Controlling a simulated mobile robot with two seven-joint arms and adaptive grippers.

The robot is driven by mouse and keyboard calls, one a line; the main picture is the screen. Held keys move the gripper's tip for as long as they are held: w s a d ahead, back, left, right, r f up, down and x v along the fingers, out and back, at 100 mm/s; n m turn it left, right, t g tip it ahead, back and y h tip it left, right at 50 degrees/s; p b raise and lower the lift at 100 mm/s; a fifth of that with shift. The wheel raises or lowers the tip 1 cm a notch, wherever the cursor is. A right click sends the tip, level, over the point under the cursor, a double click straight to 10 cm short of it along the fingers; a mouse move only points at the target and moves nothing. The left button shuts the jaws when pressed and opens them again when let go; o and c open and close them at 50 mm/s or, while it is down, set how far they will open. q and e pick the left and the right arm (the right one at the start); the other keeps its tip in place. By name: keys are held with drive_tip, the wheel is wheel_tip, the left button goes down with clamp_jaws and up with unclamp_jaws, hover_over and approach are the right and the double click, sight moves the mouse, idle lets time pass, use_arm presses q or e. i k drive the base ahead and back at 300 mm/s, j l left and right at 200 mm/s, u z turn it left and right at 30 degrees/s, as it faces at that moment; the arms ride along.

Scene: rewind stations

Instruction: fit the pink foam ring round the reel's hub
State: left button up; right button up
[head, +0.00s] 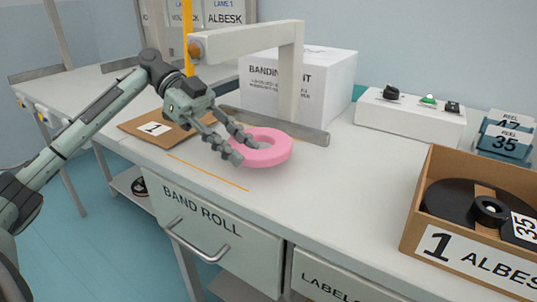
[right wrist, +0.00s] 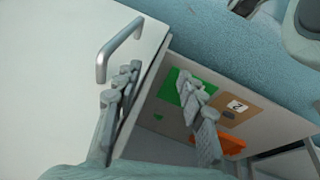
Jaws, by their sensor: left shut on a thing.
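The pink foam ring (head: 278,155) shows in the head view at the middle of the worktop, near the post's foot. My left gripper (head: 240,151) is shut on the ring's near left wall, one finger in its hole and one outside. I cannot tell whether the ring touches the worktop. A black reel (head: 447,200) lies in a cardboard box (head: 416,215) at the right, its round hub (head: 490,210) facing up with no ring around it. My right gripper (right wrist: 165,88) shows only in the right wrist view, open and empty, near a drawer handle.
A grey post with an overhanging arm (head: 289,75) and a white carton (head: 340,80) stand behind the ring. A switch box (head: 410,115) and blue reel cards (head: 505,135) stand at the back right. The worktop (head: 345,190) between ring and box is clear.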

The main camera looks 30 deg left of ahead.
sight(489, 216)
drive_tip(key=k, duration=1)
